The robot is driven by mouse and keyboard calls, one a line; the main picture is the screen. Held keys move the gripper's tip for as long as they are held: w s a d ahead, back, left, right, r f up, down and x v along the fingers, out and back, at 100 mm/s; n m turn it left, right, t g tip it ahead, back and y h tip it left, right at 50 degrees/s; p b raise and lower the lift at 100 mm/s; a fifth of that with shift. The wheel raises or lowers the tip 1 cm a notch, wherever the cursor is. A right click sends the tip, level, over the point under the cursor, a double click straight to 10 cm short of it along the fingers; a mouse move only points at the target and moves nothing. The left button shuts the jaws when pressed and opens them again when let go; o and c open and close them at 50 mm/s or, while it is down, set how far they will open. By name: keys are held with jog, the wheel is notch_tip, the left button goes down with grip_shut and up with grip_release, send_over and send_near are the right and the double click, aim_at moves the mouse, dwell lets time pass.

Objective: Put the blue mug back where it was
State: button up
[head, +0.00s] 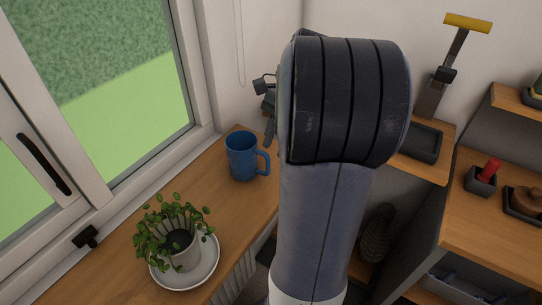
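The blue mug (242,157) stands upright on the wooden windowsill, near its far end, with its handle to the right. Its open top faces up. My gripper (270,130) shows only in part, as dark pieces beside the mug's upper right; most of it is hidden behind my arm. I cannot tell whether its fingers are open or shut, or whether they touch the mug.
A leafy potted plant (184,249) stands on a white saucer (205,273) nearer on the sill. The window (100,90) is at left. At right, a shelf holds a black tray (419,143), a dark pot with a red item (481,180) and a brush (522,200).

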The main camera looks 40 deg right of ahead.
aim_at(250, 160)
jog(key=v, duration=0.6)
jog(key=shift+r, duration=0.3)
jog(key=shift+d, duration=0.15)
jog(key=x, duration=1.2)
jog(key=shift+f+b, duration=0.2)
jog(key=shift+b, duration=0.1)
jog(key=shift+r, duration=0.15)
